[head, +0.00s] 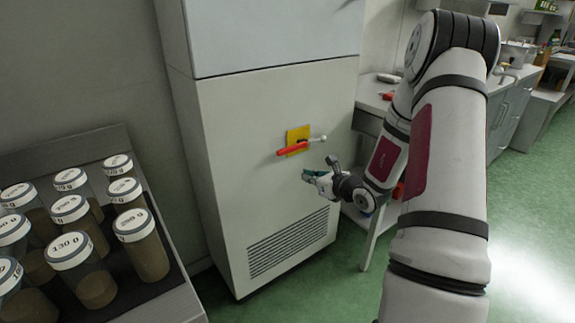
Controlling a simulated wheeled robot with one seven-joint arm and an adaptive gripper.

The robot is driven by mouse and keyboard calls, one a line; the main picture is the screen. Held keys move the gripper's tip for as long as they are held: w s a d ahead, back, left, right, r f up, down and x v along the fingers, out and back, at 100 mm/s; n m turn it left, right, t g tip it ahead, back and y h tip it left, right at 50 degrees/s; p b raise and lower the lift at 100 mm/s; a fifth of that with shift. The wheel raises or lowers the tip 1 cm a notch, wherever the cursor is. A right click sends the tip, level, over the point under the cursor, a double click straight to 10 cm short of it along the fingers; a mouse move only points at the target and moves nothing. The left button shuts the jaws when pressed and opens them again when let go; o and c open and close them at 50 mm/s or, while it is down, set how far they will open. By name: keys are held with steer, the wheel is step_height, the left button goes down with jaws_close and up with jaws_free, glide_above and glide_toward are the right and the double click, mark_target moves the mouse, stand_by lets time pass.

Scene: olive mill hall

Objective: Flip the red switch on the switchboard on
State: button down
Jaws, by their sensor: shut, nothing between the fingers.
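The red switch (293,149) is a red handle on a yellow plate (299,134), mounted on the front of the tall pale switchboard cabinet (240,150). The handle lies nearly level, its red end pointing left and slightly down. A pale rod with a round knob (322,138) sticks out to the right of the plate. My gripper (308,177) is just below and slightly right of the handle, in front of the cabinet, with a visible gap under the handle. Its fingers look shut and empty. Its distance from the cabinet face is hard to tell.
Several labelled jars (139,240) with brown contents stand on a dark tray (170,287) at the lower left. A vent grille (290,240) is low on the cabinet. A bench (373,100) stands right of the cabinet, behind my arm. Green floor (530,200) is clear at the right.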

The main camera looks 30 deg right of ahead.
mark_target(292, 147)
steer(key=b+x, duration=0.2)
steer(key=x, duration=0.8)
steer(key=shift+w+r, duration=0.1)
steer(key=shift+w, duration=0.05)
steer(key=shift+r, duration=1.95)
